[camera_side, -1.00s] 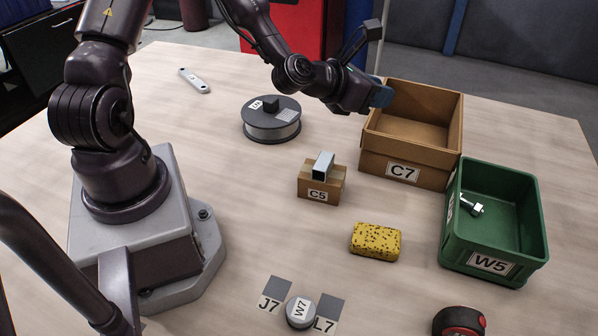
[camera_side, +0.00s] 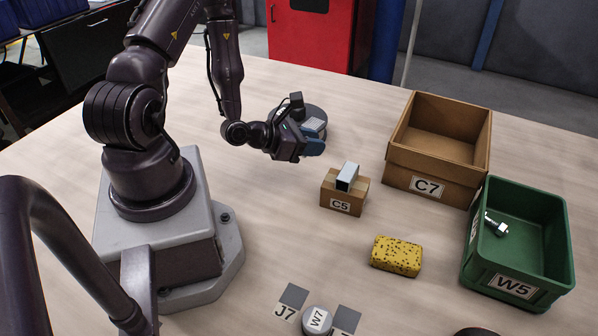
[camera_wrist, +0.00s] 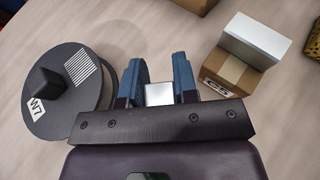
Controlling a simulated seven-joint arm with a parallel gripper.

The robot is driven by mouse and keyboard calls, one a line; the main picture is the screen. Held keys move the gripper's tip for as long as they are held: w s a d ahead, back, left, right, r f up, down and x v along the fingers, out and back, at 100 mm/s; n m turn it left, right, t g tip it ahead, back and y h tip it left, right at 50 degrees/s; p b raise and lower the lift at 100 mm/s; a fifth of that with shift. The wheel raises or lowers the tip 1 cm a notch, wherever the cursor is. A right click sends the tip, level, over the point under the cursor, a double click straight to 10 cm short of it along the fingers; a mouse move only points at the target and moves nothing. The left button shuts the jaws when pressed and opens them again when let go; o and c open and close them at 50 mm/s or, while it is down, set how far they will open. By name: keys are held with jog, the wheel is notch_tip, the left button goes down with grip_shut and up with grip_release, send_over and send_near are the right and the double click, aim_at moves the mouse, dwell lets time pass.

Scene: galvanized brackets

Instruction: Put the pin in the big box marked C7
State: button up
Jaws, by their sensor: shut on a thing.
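My gripper (camera_side: 313,147) is above the table, left of the big brown box marked C7 (camera_side: 427,187) and beside the dark round reel. In the wrist view its blue fingers (camera_wrist: 158,75) are shut on a silvery piece (camera_wrist: 158,94) with a square face. Most of that piece is hidden, so I cannot tell whether it is the pin. The C7 box is open at the top, and the part of its floor that shows is bare. A silvery bolt-like part (camera_side: 496,226) lies in the green bin marked W5 (camera_side: 513,287).
A small carton marked C5 (camera_side: 340,204) carries a grey square tube (camera_side: 347,177), between my gripper and the C7 box. The dark reel (camera_wrist: 62,125) has a black block on it.

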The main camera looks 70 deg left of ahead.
aim_at(308, 177)
jog(key=shift+f, duration=3.05)
jog(key=shift+f, duration=0.15)
jog(key=o, duration=1)
jog(key=shift+s+r, duration=0.25)
jog(key=shift+o, duration=0.3)
jog(key=shift+v, duration=2.5)
